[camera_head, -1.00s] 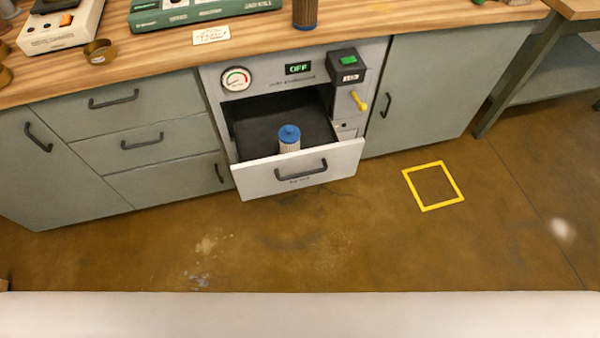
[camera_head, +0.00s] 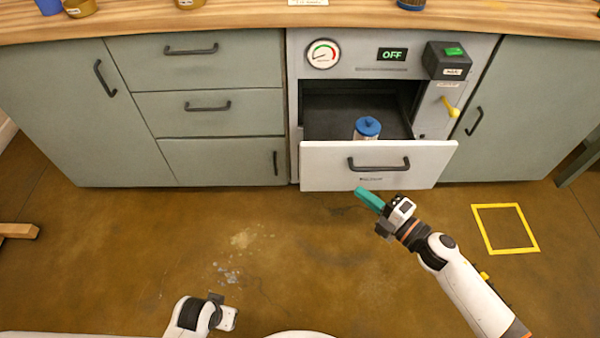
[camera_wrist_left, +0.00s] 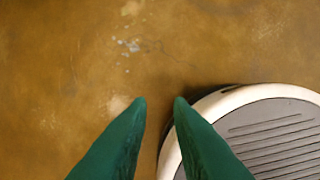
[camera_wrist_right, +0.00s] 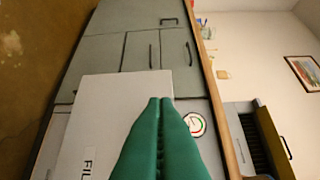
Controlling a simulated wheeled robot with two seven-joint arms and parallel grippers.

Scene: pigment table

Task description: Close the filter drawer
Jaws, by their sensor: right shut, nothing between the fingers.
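The filter drawer (camera_head: 320,168) stands pulled out of the grey cabinet, with a white front and a dark bar handle (camera_head: 378,164). A blue-capped filter (camera_head: 367,128) stands upright inside, its lower part hidden by the drawer front. My right gripper (camera_head: 358,190) is shut and empty, its teal fingers just in front of and below the drawer front. In the right wrist view the white drawer front (camera_wrist_right: 105,105) lies beyond the shut fingertips (camera_wrist_right: 161,99); contact cannot be told. My left gripper (camera_wrist_left: 160,100) is open and empty above the floor, far from the drawer.
A yellow square (camera_head: 505,229) marks the floor at right. Floor before the cabinet is clear.

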